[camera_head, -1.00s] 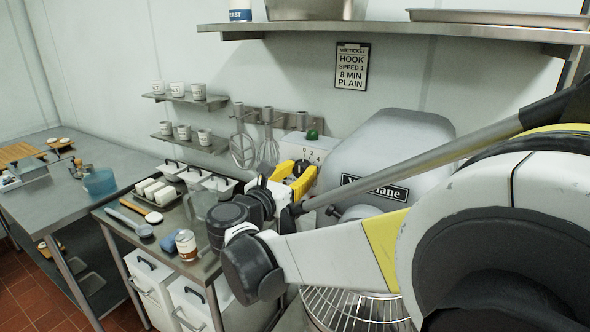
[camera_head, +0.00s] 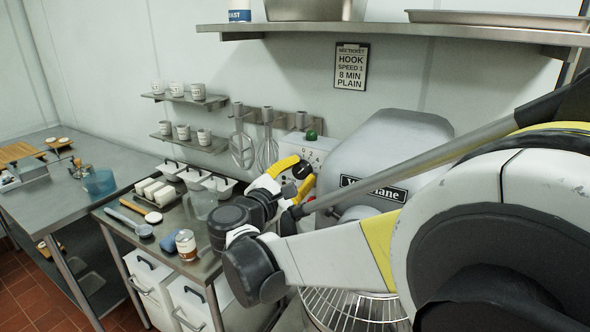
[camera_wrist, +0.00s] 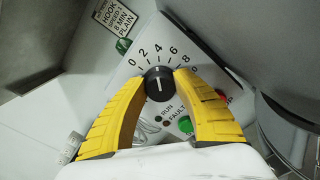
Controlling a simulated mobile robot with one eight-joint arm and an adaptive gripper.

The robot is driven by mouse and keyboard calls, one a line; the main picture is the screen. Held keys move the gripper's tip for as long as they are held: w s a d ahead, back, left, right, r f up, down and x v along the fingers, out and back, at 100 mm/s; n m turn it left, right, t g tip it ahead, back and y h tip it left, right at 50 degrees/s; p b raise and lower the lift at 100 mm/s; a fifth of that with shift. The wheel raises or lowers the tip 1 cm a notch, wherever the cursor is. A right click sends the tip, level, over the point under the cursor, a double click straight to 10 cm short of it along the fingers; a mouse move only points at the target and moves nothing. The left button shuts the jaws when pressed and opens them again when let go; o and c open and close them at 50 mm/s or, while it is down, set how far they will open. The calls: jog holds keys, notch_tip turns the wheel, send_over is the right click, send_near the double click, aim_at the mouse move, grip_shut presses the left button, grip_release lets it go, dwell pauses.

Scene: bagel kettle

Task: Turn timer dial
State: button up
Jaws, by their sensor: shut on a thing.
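The dial is a round black knob with a white pointer line (camera_wrist: 158,84), in the middle of the wrist view. It sits on a pale control panel (camera_wrist: 140,77) with a scale marked 0, 2, 4, 6, 8 and a further 0. The pointer line looks roughly in line with the 4. My gripper (camera_wrist: 159,80) has its two yellow fingers on either side of the knob and is shut on it. In the head view my gripper (camera_head: 303,171) is at the panel beside the grey mixer (camera_head: 390,140), with the dial (camera_head: 301,168) partly hidden between the fingers.
A green button (camera_wrist: 186,124) and a red button (camera_wrist: 222,96) lie close to the right finger. Another green knob (camera_wrist: 123,45) is above the scale. A wall sign (camera_head: 351,66) reads hook, speed 1, 8 min, plain.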

jog(key=m, duration=0.6)
dwell(0.5)
jog(key=o, duration=1.2)
jog(key=shift+d+f, duration=0.1)
jog(key=v, duration=1.2)
